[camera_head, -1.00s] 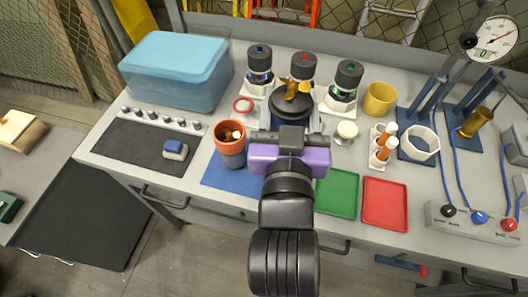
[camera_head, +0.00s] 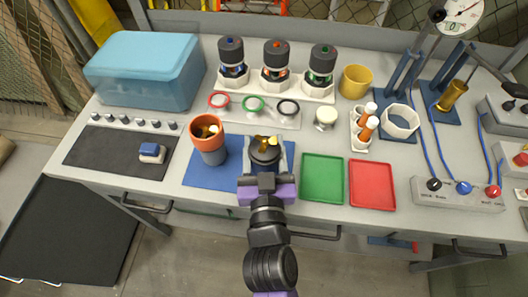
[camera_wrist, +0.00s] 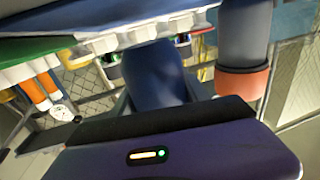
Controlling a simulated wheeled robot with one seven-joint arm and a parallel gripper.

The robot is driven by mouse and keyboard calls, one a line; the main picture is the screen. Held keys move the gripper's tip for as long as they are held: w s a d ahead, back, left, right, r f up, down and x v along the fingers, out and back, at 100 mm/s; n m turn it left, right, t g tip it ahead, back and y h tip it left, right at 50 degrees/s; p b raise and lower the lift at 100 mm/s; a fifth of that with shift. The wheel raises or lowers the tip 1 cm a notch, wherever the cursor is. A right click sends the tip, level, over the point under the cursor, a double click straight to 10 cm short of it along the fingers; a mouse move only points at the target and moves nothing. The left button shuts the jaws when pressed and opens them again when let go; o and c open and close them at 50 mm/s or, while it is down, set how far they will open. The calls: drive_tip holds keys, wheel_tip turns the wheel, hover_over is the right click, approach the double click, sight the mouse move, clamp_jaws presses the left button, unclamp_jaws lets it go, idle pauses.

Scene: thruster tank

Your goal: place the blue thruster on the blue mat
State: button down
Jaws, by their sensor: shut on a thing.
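The blue thruster (camera_head: 265,156) is a dark blue, upright-looking cylinder with a gold propeller at its top. My gripper (camera_head: 265,168) is shut on it, and its blue body (camera_wrist: 155,75) fills the space before the gripper in the wrist view. It is over the right part of the blue mat (camera_head: 203,174). I cannot tell whether its base touches the mat, because the gripper and thruster hide that spot. An orange and grey-blue cup-like piece (camera_head: 209,146) with gold inside stands on the mat's left part; it also shows in the wrist view (camera_wrist: 243,80).
A green tray (camera_head: 322,180) and a red tray (camera_head: 372,185) lie right of the mat. Behind stand three dark-capped units (camera_head: 277,66) and a rack of coloured rings (camera_head: 253,105). A dark pad (camera_head: 105,152) and blue bin (camera_head: 143,75) are at left.

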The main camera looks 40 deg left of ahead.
drive_tip(key=shift+f+b, duration=0.3)
drive_tip(key=shift+f, duration=0.95)
drive_tip(key=shift+f, duration=0.15)
drive_tip(key=c, duration=0.6)
unclamp_jaws()
drive_tip(key=shift+o, duration=0.2)
drive_tip(key=shift+r, duration=0.2)
drive_tip(key=shift+s+d+f, duration=0.15)
drive_tip(key=shift+s+d, duration=0.1)
drive_tip(key=b+v, duration=0.2)
drive_tip(key=v, duration=0.9)
